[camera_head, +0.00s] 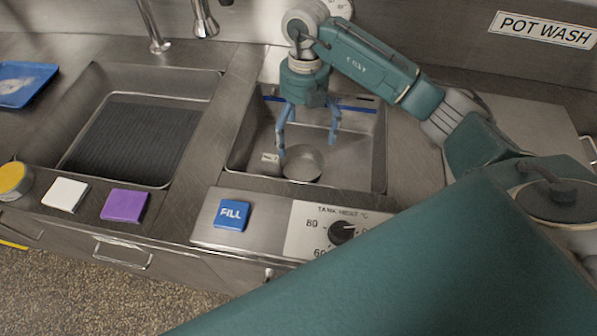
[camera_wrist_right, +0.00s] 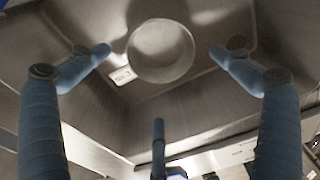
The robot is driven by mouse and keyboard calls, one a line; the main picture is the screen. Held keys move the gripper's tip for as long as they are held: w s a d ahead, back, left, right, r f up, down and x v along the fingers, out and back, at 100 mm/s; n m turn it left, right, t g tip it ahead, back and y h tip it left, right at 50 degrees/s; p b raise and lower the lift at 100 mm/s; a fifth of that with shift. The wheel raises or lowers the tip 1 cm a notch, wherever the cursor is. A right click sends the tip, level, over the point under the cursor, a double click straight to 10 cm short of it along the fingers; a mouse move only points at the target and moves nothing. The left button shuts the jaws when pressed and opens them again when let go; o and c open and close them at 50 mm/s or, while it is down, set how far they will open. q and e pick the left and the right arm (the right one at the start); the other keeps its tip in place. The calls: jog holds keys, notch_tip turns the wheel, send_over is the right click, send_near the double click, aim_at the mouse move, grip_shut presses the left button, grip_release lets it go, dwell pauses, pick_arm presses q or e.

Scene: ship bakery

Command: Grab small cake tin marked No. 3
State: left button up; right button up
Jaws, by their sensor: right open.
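A small round metal tin (camera_head: 302,163) sits on the floor of the right-hand sink basin (camera_head: 355,170). A small white label (camera_head: 269,157) lies beside it on the left, and its marking is too small to read surely. My right gripper (camera_head: 307,146) reaches down into this basin with its blue fingers open and empty, above the tin. In the right wrist view the tin (camera_wrist_right: 161,50) shows between two spread fingertips, apart from both, with the label (camera_wrist_right: 122,75) at its lower left. My left gripper is not in view.
The basin walls and rim surround the gripper closely. A blue FILL button (camera_head: 232,214) and a heat dial (camera_head: 342,232) are on the front ledge. The left basin (camera_head: 85,85) holds a dark ribbed mat (camera_head: 135,135). Taps (camera_head: 203,20) stand behind.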

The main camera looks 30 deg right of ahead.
jog(key=f, duration=0.1)
send_near(302, 173)
jog(key=shift+s+a+f+p, duration=0.1)
jog(key=shift+a+f+p, duration=0.15)
jog(key=shift+p, duration=0.2)
jog(key=f+p, duration=0.1)
jog(key=f, duration=0.4)
jog(key=shift+s+p, duration=0.2)
jog(key=shift+p, duration=0.15)
jog(key=shift+f, duration=0.45)
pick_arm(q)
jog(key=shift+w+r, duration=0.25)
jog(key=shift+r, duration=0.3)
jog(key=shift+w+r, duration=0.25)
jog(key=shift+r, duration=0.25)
pick_arm(e)
jog(key=c, duration=0.9)
